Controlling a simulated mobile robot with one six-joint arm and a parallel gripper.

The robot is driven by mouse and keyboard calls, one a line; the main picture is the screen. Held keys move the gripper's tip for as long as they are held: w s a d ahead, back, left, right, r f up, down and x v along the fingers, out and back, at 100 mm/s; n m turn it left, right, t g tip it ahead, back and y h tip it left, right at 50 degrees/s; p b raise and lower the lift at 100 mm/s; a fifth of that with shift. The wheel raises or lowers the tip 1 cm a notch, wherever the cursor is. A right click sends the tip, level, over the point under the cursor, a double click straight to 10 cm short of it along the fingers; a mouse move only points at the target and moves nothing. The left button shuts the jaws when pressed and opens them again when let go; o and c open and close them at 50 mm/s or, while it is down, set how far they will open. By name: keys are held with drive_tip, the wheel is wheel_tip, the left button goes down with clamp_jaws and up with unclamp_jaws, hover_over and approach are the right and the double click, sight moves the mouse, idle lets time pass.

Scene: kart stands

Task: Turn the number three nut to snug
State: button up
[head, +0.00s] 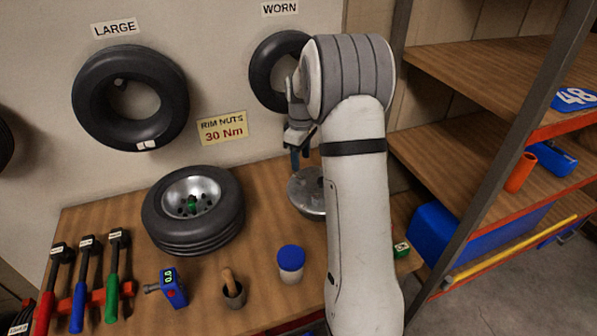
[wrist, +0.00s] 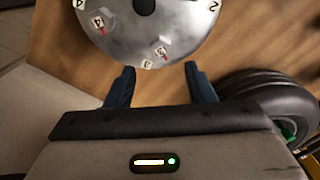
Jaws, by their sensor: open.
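A silver round rim (head: 307,205) lies on the bench, partly hidden by my arm; it also shows in the wrist view (wrist: 125,35). Small tags sit around its edge. A tag marked 3 (wrist: 147,64) is at the edge closest to my gripper, and a second 3 tag with a red mark (wrist: 161,51) sits just inward on a pale, nut-like piece. Tags marked 4 and 2 are farther round. My gripper (wrist: 160,67) is open and empty, its blue fingers apart, just short of the 3 tags. In the head view my gripper (head: 298,152) points down above the rim.
A tyre on a wheel (head: 235,205) lies left of the rim. A blue-lidded cup (head: 291,263), a brown pot (head: 234,293), a blue gauge (head: 172,288) and several racked tools stand in front. A wall sign (head: 222,129) reads rim nuts 30 Nm. Shelves (head: 450,165) stand right.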

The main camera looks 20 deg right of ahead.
sight(301, 177)
wheel_tip(301, 177, down, 7)
drive_tip(key=shift+p, duration=0.7)
drive_tip(key=shift+c, duration=0.2)
drive_tip(key=c, duration=0.9)
